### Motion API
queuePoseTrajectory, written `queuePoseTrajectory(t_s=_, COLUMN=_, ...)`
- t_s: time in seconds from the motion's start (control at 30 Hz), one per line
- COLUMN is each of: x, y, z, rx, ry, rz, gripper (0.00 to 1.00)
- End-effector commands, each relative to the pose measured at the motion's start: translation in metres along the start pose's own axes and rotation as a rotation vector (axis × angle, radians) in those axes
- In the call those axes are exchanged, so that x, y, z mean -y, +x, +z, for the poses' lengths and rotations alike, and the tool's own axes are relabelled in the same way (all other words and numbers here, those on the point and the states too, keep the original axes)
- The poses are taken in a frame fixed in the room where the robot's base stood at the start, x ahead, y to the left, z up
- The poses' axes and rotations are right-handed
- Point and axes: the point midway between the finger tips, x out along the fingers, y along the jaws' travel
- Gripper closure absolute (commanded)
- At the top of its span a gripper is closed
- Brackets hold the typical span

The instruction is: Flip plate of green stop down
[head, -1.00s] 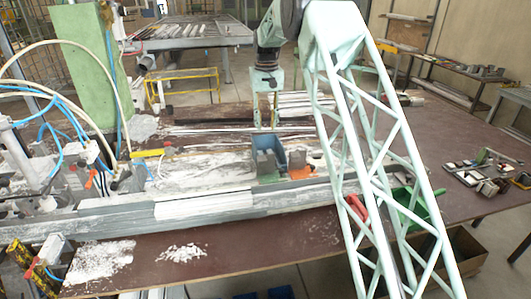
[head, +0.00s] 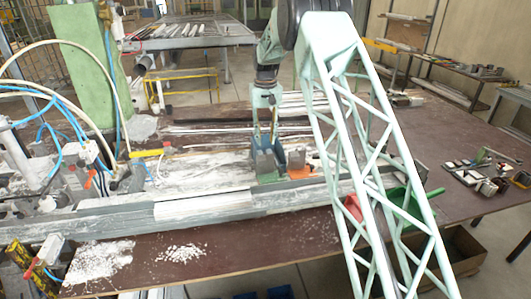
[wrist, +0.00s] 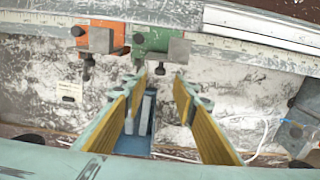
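The green stop (head: 272,178) sits on the rail, and its grey plate (head: 265,161) stands up. In the wrist view the green stop (wrist: 150,38) is at top centre, with its plate (wrist: 180,52) at its right end. An orange stop (head: 302,172) with a similar upright grey plate (head: 297,159) is beside it; it is also in the wrist view (wrist: 117,38). My gripper (wrist: 160,80) is open and empty, its yellow-padded fingers apart, with the tips short of the green stop in the picture. In the head view my gripper (head: 266,142) is above and behind the plate.
A blue container (wrist: 135,138) lies below my fingers, mostly hidden by my gripper in the head view. A green bin (head: 405,207) is right, behind my lattice arm link. Hoses (head: 60,110) and a green column (head: 85,80) stand left. White chips lie on the front bench.

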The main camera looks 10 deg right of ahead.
Motion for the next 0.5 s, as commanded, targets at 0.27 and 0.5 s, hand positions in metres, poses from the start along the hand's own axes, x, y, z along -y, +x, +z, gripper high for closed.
queuePoseTrajectory(t_s=0.27, x=0.0, y=0.037, z=0.001, rx=0.002, ry=0.0, rz=0.0, gripper=0.74)
queuePoseTrajectory(t_s=0.5, x=0.0, y=0.062, z=0.001, rx=0.001, ry=0.0, rz=0.0, gripper=0.74)
